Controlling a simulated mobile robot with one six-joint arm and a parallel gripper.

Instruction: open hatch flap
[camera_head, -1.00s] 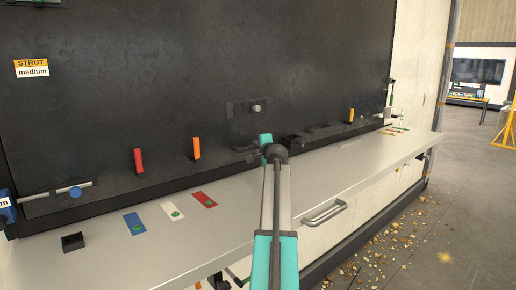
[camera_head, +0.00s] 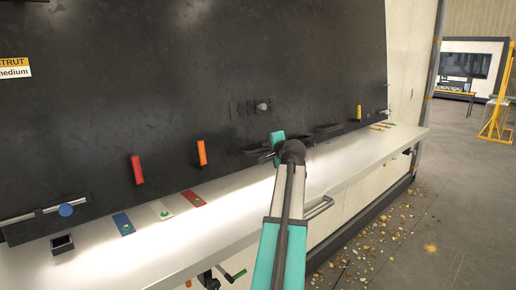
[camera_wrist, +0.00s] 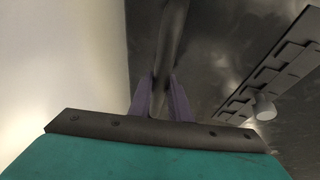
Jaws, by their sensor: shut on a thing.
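The hatch flap (camera_head: 330,60) is the large black panel filling the upper part of the head view. Its lower part carries a dark handle bar (camera_wrist: 172,40). My gripper (camera_wrist: 160,92) is shut on this bar, with a purple finger on each side of it. In the head view my gripper (camera_head: 268,152) is at the flap's lower edge, partly hidden by my wrist. The flap hangs close over the light counter, and bright light falls on the counter below it. A small latch plate with a round knob (camera_head: 262,106) sits above my gripper.
The counter (camera_head: 240,215) holds a small black box (camera_head: 62,244) and blue, white and red plates. Red (camera_head: 137,170) and orange (camera_head: 202,153) tabs sit on the flap's lower part. A drawer handle (camera_head: 318,208) is near my arm. Yellowish debris covers the floor at right.

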